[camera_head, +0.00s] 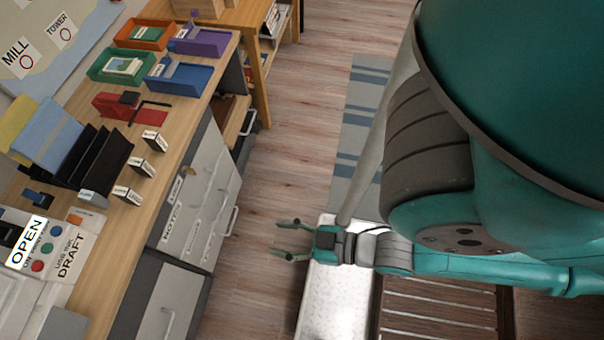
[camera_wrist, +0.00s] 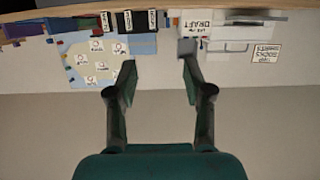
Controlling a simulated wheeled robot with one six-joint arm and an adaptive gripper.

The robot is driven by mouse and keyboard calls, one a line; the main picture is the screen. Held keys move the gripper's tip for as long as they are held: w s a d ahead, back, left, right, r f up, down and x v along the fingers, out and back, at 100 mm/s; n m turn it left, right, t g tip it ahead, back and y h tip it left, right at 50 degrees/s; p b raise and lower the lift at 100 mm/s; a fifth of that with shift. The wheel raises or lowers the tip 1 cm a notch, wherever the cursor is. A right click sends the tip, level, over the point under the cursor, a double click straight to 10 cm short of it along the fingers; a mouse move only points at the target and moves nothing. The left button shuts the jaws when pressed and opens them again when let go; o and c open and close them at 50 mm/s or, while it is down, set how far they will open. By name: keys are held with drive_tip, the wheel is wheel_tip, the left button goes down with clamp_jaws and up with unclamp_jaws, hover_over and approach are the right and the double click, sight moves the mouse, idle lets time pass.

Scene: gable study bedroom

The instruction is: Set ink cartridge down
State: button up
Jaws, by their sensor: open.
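My gripper (camera_head: 283,240) is open and empty, out over the floor to the right of the desk. In the wrist view its two fingers (camera_wrist: 158,75) stand wide apart with nothing held between them. Three small black blocks with white labelled faces stand in a row on the desk: a far one (camera_head: 156,139), a middle one (camera_head: 142,166) and a near one (camera_head: 127,194). A grey block (camera_head: 93,199) stands left of the near one. I cannot read the small labels or tell which block is the ink cartridge. My gripper touches none of them.
Drawers (camera_head: 190,205) face the clear wooden floor (camera_head: 290,130).

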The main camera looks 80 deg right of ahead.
drive_tip(key=s+r, duration=0.2)
drive_tip(key=s, duration=0.2)
drive_tip(key=shift+s+r, duration=0.1)
drive_tip(key=shift+r, duration=0.3)
